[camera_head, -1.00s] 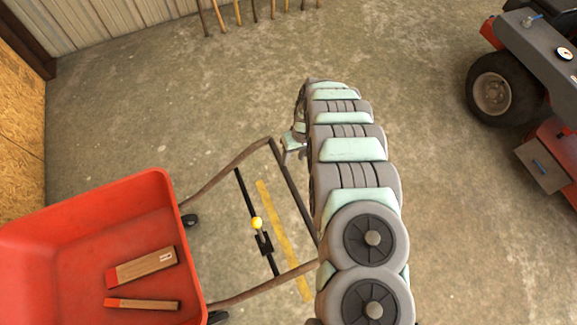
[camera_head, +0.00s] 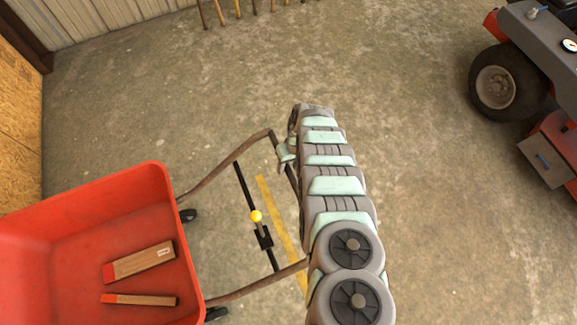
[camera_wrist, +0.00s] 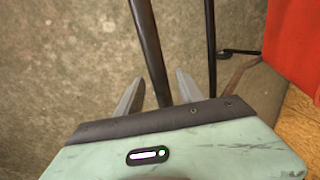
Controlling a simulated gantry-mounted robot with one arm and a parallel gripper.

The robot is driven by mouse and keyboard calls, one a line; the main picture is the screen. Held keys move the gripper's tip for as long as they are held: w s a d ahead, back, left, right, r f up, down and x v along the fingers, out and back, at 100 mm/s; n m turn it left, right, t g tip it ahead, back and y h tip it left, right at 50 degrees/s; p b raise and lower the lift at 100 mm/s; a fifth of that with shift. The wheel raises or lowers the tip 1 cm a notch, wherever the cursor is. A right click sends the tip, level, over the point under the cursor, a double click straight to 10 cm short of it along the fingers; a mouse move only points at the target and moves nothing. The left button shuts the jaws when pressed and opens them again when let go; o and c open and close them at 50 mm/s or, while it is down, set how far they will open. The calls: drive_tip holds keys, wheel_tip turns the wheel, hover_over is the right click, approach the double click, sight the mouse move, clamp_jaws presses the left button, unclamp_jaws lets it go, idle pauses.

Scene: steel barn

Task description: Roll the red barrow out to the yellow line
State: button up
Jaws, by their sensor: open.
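The red barrow (camera_head: 85,215) stands at the lower left in the head view, with two wood-and-red blocks in its tray. Its brown side rails run right to a dark handle crossbar (camera_wrist: 148,45). The yellow line (camera_head: 268,200) lies on the floor under the handle frame, right of the barrow's small black wheels. My gripper (camera_head: 286,153) is at the far end of the crossbar. In the wrist view its open fingers (camera_wrist: 158,95) stand either side of the crossbar, with gaps visible. My arm hides part of the crossbar and the line's near end.
A black bar with a yellow-knobbed lever (camera_head: 256,216) spans the frame between tray and crossbar. A red and grey tractor (camera_head: 525,85) stands at the upper right. Several wooden handles (camera_head: 238,10) lean at the back wall. The concrete floor between is clear.

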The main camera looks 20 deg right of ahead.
drive_tip(key=shift+c, duration=0.2)
clamp_jaws()
idle(0.4)
idle(0.9)
